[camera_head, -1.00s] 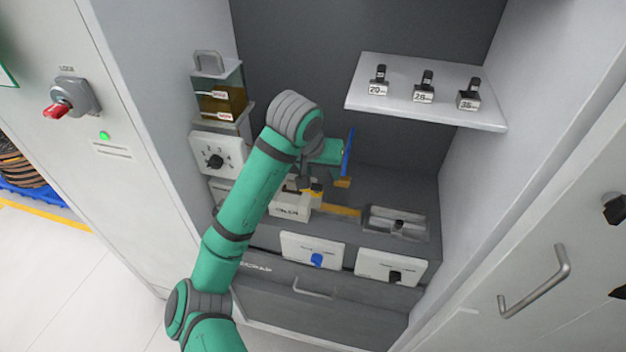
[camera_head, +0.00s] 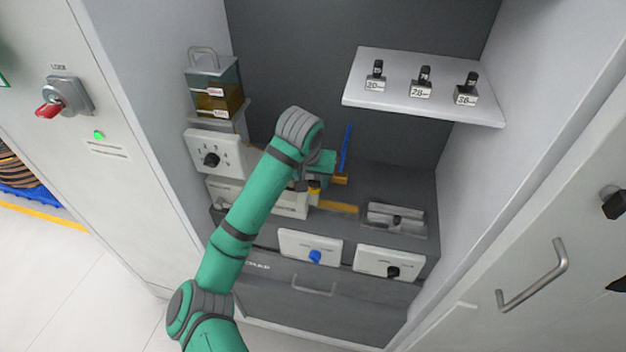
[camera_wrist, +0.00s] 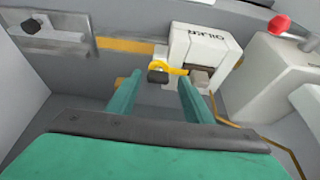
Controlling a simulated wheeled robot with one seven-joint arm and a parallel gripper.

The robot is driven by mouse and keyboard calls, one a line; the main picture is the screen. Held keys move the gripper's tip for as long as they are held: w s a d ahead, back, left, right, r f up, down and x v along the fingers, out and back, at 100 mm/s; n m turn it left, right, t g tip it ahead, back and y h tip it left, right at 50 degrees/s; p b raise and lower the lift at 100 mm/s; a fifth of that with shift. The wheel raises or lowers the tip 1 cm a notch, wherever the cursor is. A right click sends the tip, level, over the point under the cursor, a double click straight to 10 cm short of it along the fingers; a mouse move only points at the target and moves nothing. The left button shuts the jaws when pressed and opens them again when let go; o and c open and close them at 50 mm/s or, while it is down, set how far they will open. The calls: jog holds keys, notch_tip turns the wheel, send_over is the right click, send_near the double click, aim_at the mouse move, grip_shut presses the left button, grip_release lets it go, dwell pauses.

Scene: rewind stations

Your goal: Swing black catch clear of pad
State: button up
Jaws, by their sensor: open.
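A small black block (camera_wrist: 157,76), which looks like the black catch, lies between my fingertips in the wrist view, with a yellow curved piece (camera_wrist: 170,68) at its upper right. I cannot tell whether a finger touches it. A brownish-grey block (camera_wrist: 200,77), possibly the pad, sits to the right, at the foot of a white labelled housing (camera_wrist: 205,48). My gripper (camera_wrist: 160,77) is open, its two green fingers on either side of the black block. In the head view the yellow piece (camera_head: 314,187) shows below my wrist, and my arm hides much of the housing.
A yellow strip (camera_head: 338,207) and a grey tray-like fixture (camera_head: 396,220) lie right of the housing. A blue upright bar (camera_head: 346,148) stands behind my gripper. A shelf (camera_head: 425,110) holds three black-topped pieces. Two white knob panels (camera_head: 311,247) (camera_head: 390,263) are in front.

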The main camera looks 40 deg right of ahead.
jog(key=shift+d+f, duration=0.3)
jog(key=shift+f, duration=0.2)
jog(key=c, duration=1)
jog(key=shift+c, duration=0.2)
